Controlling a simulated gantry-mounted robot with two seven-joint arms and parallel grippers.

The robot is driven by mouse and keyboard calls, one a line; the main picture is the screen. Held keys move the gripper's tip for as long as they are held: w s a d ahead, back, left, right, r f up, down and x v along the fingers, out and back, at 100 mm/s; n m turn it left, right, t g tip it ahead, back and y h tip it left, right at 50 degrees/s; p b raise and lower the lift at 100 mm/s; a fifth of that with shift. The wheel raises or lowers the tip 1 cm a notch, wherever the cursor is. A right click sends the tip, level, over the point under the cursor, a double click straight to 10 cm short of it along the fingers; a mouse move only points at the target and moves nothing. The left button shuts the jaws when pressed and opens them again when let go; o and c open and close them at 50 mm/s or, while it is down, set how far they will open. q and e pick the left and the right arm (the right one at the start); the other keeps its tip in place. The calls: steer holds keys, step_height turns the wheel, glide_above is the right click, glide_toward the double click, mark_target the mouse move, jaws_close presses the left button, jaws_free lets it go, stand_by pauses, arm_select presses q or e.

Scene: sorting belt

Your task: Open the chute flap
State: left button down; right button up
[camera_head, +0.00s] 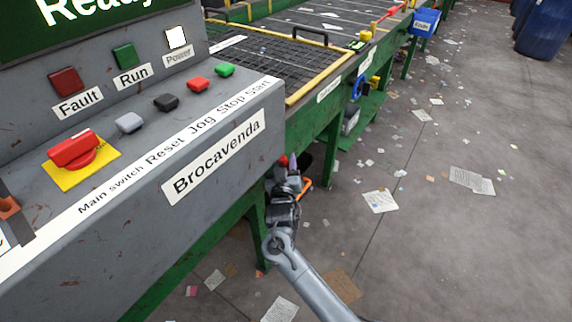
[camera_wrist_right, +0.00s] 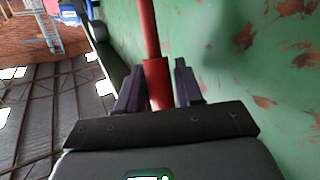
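My right gripper (camera_head: 288,170) is low beside the front end of the green conveyor frame, just right of the grey control box. In the right wrist view, its two dark fingers (camera_wrist_right: 160,80) stand close on either side of a red handle (camera_wrist_right: 157,80) and appear closed on it. A thin red rod runs on from the handle to the top of that view. A small red end (camera_head: 283,160) shows beside the fingertips in the head view. I cannot make out the chute flap itself. My left gripper is not recognisable in either view.
The grey control box (camera_head: 225,120) has several buttons and a red main switch (camera_head: 75,150). A dark mesh belt section (camera_head: 265,62) with yellow edges lies behind it. A blue bin (camera_head: 425,22) hangs farther along. The floor at right is open, with scattered papers (camera_head: 380,201).

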steer(key=shift+w, duration=0.65)
jaws_close()
steer(key=shift+d, duration=0.1)
